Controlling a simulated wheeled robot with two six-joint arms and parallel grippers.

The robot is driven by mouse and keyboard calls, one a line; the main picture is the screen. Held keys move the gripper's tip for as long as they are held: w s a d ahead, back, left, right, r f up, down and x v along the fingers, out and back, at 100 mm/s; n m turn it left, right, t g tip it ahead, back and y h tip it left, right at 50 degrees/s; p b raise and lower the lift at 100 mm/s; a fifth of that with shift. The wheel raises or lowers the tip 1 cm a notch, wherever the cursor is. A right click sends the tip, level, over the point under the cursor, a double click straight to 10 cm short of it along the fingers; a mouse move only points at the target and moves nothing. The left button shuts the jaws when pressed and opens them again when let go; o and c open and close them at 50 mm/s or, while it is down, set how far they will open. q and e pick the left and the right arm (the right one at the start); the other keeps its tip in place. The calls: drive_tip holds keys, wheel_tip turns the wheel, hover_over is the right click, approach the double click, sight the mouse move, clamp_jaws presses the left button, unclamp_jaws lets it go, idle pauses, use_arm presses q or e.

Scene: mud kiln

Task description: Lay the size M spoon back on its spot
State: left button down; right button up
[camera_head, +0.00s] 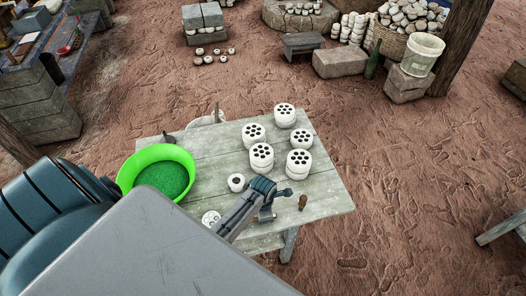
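My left gripper (276,203) reaches over the front right part of the grey plank table (331,196), with its fingers pointing right. The fingers are small here, and I cannot tell whether they are open or shut on something. A small brown piece (303,202) shows just right of the fingertips; it may be a handle, and I cannot tell whether it touches them. No spoon can be made out clearly, and no size mark is readable. A dark handle-like thing (168,138) shows at the green bowl's far rim. My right gripper is not in view.
The green bowl (124,176) with green grains stands at the table's left. Several white pieces with dark holes (261,156) stand behind the gripper. A small white cup (236,183) and a speckled white piece (211,218) are close to my arm. The table's right corner is clear.

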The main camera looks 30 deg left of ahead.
use_arm(q)
drive_tip(key=shift+f, duration=0.1)
idle(0.5)
drive_tip(key=c, duration=0.7)
unclamp_jaws()
drive_tip(key=shift+c, duration=0.2)
drive_tip(key=shift+r+p, duration=0.65)
drive_tip(key=shift+r, duration=2.3)
